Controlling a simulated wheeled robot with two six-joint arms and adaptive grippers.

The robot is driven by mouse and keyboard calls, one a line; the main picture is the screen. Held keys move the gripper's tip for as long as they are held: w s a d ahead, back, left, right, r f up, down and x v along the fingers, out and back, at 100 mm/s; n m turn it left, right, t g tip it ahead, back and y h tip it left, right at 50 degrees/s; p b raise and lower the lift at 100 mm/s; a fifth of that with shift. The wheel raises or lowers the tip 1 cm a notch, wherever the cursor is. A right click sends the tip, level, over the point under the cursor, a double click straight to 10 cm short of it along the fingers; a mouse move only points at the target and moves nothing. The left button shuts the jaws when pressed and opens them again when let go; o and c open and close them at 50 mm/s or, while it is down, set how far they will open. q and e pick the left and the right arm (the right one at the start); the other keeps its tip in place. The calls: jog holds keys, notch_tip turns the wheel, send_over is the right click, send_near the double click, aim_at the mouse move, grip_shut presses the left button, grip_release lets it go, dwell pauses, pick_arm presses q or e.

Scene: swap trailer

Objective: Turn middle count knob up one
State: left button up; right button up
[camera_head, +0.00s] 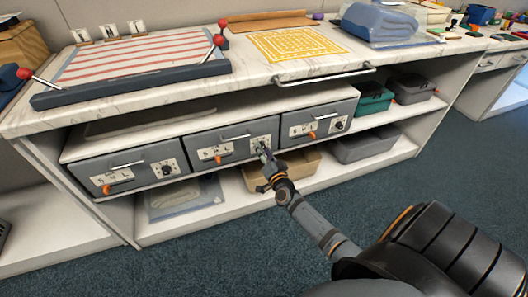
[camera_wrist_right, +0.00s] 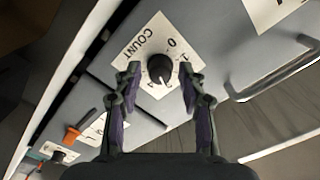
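The middle drawer unit (camera_head: 205,153) is the grey one under the counter. Its count knob (camera_wrist_right: 160,68) is black and round, on a white plate (camera_wrist_right: 147,43) marked COUNT with digits, 0 and 1 among them. A small pale mark shows on the knob's lower side; I cannot tell exactly which digit it faces. My right gripper (camera_wrist_right: 159,76) is open, with one fingertip on each side of the knob and visible gaps between. In the head view my right gripper (camera_head: 264,154) is in front of the plate and hides most of the knob. My left gripper is not in view.
Similar units stand on the left (camera_head: 125,171) and right (camera_head: 318,121), each with a knob and an orange lever. A beige bin (camera_head: 250,180) is below my right gripper. The counter's bar handle (camera_head: 325,77) juts out above. Open carpet lies in front.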

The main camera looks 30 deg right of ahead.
jog(key=shift+o, duration=0.2)
jog(key=shift+s, duration=0.15)
jog(key=v, duration=1.1)
jog(key=shift+s, duration=0.35)
